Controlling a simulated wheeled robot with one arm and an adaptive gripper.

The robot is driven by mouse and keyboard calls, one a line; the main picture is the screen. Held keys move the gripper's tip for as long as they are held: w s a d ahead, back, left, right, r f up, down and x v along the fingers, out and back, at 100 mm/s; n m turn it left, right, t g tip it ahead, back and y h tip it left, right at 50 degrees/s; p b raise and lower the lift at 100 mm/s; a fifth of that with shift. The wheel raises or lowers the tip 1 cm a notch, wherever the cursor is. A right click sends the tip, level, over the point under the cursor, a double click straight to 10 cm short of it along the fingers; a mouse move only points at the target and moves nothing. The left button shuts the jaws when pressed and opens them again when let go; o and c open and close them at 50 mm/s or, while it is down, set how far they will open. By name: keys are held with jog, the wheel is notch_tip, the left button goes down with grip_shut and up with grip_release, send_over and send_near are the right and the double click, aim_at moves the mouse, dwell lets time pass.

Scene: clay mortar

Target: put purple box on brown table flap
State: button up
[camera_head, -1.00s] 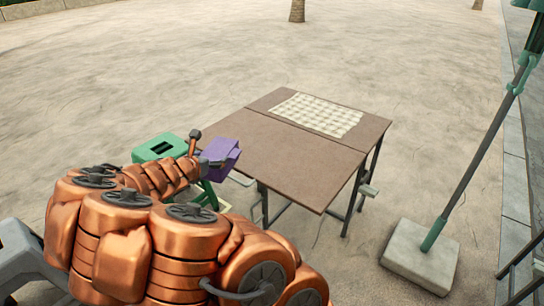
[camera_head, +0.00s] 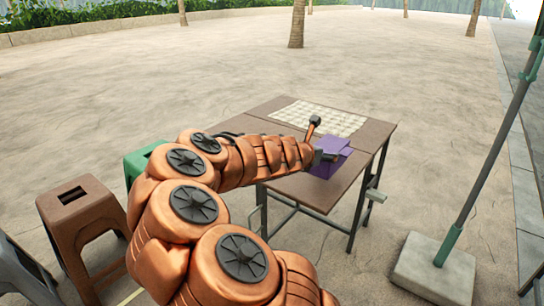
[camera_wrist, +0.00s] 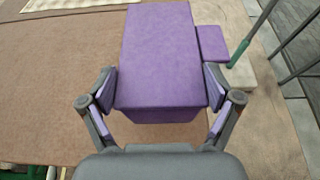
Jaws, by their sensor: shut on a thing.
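The purple box (camera_head: 328,157) is at the end of my arm, over the near half of the brown table flap (camera_head: 309,190). In the wrist view the purple box (camera_wrist: 158,62) fills the upper middle, with a small purple tab at its right. My gripper (camera_wrist: 162,92) has one finger on each side of the box and is shut on it. In the head view my gripper (camera_head: 318,156) is partly hidden behind my arm. The brown surface (camera_wrist: 55,80) lies below the box. I cannot tell whether the box touches it.
A checkered cloth (camera_head: 318,117) lies on the far half of the table. A brown stool (camera_head: 80,205) and a green stool (camera_head: 140,162) stand to the left. A pole with a concrete base (camera_head: 434,268) stands to the right.

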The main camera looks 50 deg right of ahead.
jog(key=shift+s+d+f, duration=0.1)
jog(key=shift+s+d, duration=0.1)
jog(key=shift+s, duration=0.15)
jog(key=shift+w+d+f+b, duration=0.35)
jog(key=shift+w+f, duration=0.45)
jog(key=shift+w, duration=1.8)
jog(key=shift+w+d+f+b, duration=0.35)
jog(key=shift+w+f, duration=0.45)
jog(key=shift+w, duration=1.8)
jog(key=shift+w+d+f+b, duration=0.35)
jog(key=shift+w+f, duration=0.45)
jog(key=shift+w, duration=1.8)
jog(key=shift+f, duration=0.15)
jog(key=o, duration=1.5)
jog(key=shift+o, duration=0.2)
jog(key=shift+a+r, duration=0.15)
jog(key=shift+r, duration=0.05)
jog(key=p+v, duration=0.2)
jog(key=v, duration=0.9)
jog(key=shift+a, duration=0.4)
